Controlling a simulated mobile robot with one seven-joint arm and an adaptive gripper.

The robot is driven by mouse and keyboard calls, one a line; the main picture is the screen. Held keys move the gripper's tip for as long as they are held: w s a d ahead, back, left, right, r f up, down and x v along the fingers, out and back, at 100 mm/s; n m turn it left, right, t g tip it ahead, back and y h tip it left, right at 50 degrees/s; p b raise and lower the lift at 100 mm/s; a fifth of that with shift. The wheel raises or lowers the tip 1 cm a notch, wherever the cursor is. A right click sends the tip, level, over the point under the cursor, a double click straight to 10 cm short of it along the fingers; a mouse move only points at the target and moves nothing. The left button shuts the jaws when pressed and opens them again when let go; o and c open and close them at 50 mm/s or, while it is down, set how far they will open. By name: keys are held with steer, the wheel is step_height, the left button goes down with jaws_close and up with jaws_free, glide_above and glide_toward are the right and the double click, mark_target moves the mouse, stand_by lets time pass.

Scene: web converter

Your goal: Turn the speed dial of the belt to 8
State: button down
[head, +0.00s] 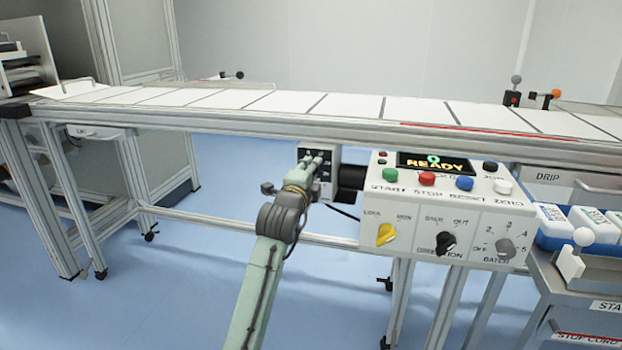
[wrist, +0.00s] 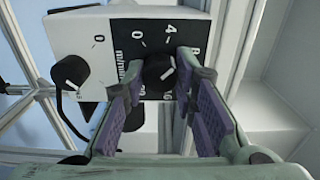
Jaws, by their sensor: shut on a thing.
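A black knob (wrist: 158,72) with a white mark near its right side sits on a dark panel with "0", "4" and partly hidden lettering. My gripper (wrist: 155,75) has its purple-padded fingers closed around this knob. Which number the mark points to cannot be read, as the fingers cover part of the scale. In the head view my gripper (head: 313,166) reaches the small control box (head: 332,153) under the conveyor; its dial is hidden there. A second black dial (wrist: 70,72) shows on the white face to the left.
The larger control panel (head: 420,213) stands just right of my gripper, with coloured buttons, a yellow selector (head: 386,234) and a display (head: 433,160) reading "READY". The conveyor (head: 215,99) runs above the box. Blue floor (head: 220,190) is open to the left.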

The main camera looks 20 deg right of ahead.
steer(key=m+b, duration=0.1)
steer(key=m, duration=0.2)
steer(key=shift+m, duration=0.5)
steer(key=c, duration=1.3)
jaws_free()
steer(key=v, duration=1.2)
